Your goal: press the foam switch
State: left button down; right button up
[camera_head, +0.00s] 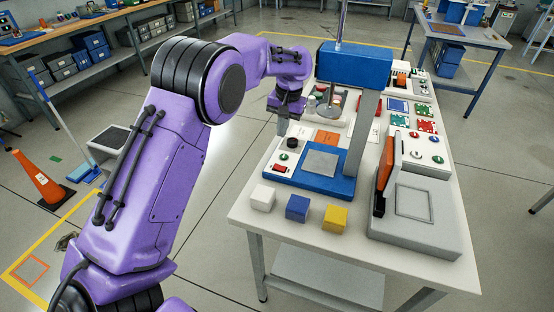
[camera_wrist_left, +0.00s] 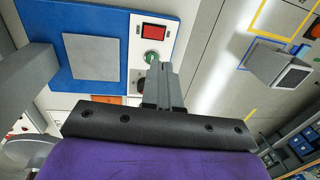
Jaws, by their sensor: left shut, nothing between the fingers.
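A blue-based press (camera_head: 325,185) with a grey square plate stands on the white table. Its white control panel (camera_head: 271,157) carries a red rocker switch (camera_head: 280,168), a green button (camera_head: 284,156) and a black knob (camera_head: 293,142). The red rocker (camera_wrist_left: 155,32) and green button (camera_wrist_left: 152,59) also show in the left wrist view. I cannot read which control is the foam switch. My left gripper (camera_head: 283,127) is shut and empty, pointing down by the panel's far end. In the left wrist view its fingertips (camera_wrist_left: 160,68) appear just beside the green button and partly cover the knob.
White (camera_head: 263,197), blue (camera_head: 298,208) and yellow (camera_head: 335,217) blocks stand along the table's front edge. A grey device with an orange-and-black lever (camera_head: 386,175) is at right. The press's blue head (camera_head: 355,65) and grey post rise right of my gripper.

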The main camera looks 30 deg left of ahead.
aim_at(276, 166)
pick_arm(q)
jog(key=f+p, duration=0.1)
jog(key=f, duration=0.3)
jog(key=a+f+p, duration=0.1)
jog(key=f, duration=0.3)
jog(key=f+p, duration=0.1)
jog(key=f, duration=0.4)
jog(key=shift+s+a, duration=0.3)
jog(key=shift+a, duration=0.1)
jog(key=shift+d, duration=0.1)
